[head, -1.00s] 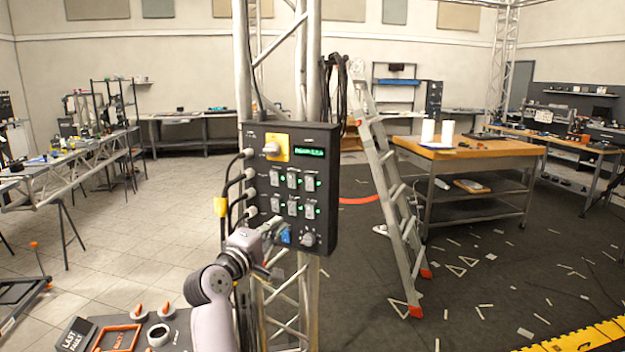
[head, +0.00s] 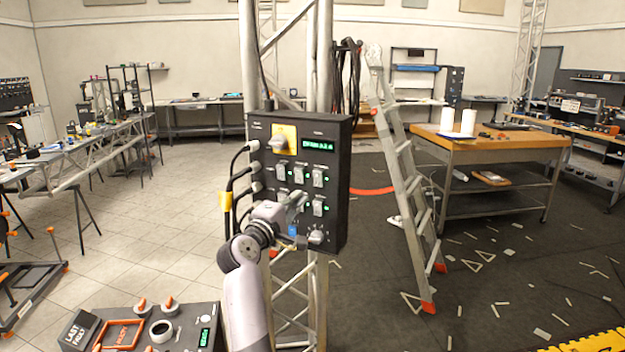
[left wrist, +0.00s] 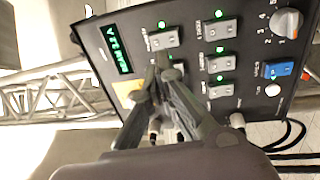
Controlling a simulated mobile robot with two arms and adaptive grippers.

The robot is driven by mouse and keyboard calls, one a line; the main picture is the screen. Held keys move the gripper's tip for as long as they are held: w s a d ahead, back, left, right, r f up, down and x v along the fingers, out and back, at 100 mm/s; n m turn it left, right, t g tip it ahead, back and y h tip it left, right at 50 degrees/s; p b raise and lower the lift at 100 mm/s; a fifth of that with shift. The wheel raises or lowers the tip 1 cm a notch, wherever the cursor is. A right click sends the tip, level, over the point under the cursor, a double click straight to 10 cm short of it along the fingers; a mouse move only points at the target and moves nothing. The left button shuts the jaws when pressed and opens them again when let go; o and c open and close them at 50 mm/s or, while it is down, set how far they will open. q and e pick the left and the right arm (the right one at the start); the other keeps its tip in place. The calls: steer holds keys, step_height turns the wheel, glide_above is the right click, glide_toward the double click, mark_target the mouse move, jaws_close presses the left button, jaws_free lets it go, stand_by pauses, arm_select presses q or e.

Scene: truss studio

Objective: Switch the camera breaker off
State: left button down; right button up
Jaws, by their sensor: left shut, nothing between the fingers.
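The dark breaker panel (head: 336,228) is fixed upright to the truss. It carries two rows of grey rocker switches with green lights; the left wrist view shows the panel (left wrist: 245,50) close up and turned sideways. The small labels are too blurred to tell which switch is the camera breaker. My left gripper (head: 302,197) is shut and empty in front of the lower row, covering part of it. In the left wrist view its fingertips (left wrist: 160,58) are close to a grey switch (left wrist: 162,39); contact cannot be told. My right gripper is not in view.
The panel also has a yellow-backed rotary switch (head: 284,138), a green display (head: 319,144), a blue switch (left wrist: 277,69) and a knob (left wrist: 287,20). Cables plug into its left side. A stepladder (head: 408,180) stands to the right. A console (head: 185,325) is at lower left.

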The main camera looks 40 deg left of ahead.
mark_target(317, 177)
arm_select(q)
steer(key=p+x, duration=0.2)
steer(key=x, duration=0.7)
steer(key=shift+w+r, duration=0.1)
steer(key=shift+w+a, duration=0.1)
steer(key=shift+w, duration=0.1)
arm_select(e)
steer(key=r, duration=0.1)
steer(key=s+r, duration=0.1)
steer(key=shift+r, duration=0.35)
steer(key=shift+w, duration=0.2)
arm_select(q)
steer(key=shift+p, duration=0.3)
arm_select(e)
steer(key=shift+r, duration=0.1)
